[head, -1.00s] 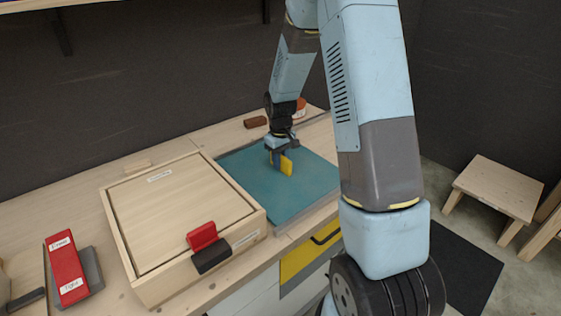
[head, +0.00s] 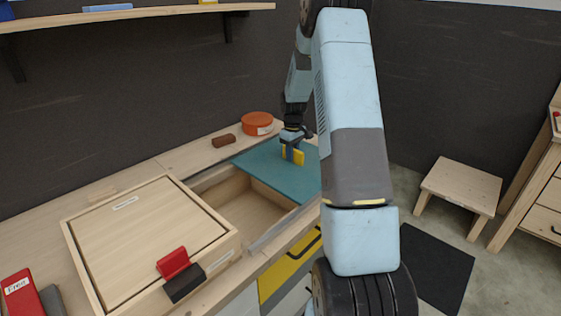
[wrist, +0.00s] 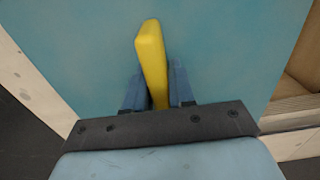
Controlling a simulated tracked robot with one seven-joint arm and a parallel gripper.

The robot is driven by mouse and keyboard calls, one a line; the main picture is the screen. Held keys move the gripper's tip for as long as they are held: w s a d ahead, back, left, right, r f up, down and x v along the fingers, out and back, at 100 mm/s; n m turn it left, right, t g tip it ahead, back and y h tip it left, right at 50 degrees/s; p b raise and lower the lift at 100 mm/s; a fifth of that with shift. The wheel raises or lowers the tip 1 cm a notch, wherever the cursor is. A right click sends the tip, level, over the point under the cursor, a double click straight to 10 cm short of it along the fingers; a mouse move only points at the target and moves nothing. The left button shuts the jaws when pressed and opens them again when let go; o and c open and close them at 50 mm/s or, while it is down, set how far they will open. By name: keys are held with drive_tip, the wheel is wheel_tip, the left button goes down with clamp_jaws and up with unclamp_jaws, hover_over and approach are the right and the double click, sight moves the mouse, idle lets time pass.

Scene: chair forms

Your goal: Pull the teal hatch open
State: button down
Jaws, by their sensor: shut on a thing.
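The teal hatch (head: 262,168) is a flat sliding panel set in the bench top. It stands partly open, with a wooden compartment (head: 240,205) bared on its left; the part of the compartment that shows looks empty. A yellow handle (head: 299,157) stands up from the hatch. My gripper (head: 292,152) is shut on the yellow handle. In the wrist view the handle (wrist: 151,60) sits between my two blue fingers, with the teal surface (wrist: 90,50) around it. My arm hides the right part of the hatch in the head view.
Left of the opening is a wooden box lid (head: 145,225) with a red and black latch (head: 174,266). An orange round tin (head: 257,123) and a brown block (head: 223,140) stand behind the hatch. A stool (head: 458,190) stands on the floor at right.

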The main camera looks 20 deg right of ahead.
drive_tip(key=shift+w+d, duration=0.25)
drive_tip(key=shift+d, duration=0.35)
drive_tip(key=shift+w+d, duration=0.25)
drive_tip(key=shift+d, duration=0.35)
drive_tip(key=shift+w+d, duration=0.25)
drive_tip(key=shift+d, duration=0.35)
drive_tip(key=c, duration=1)
unclamp_jaws()
drive_tip(key=shift+c, duration=0.2)
wheel_tip(320, 180, up, 14)
drive_tip(key=shift+f, duration=0.15)
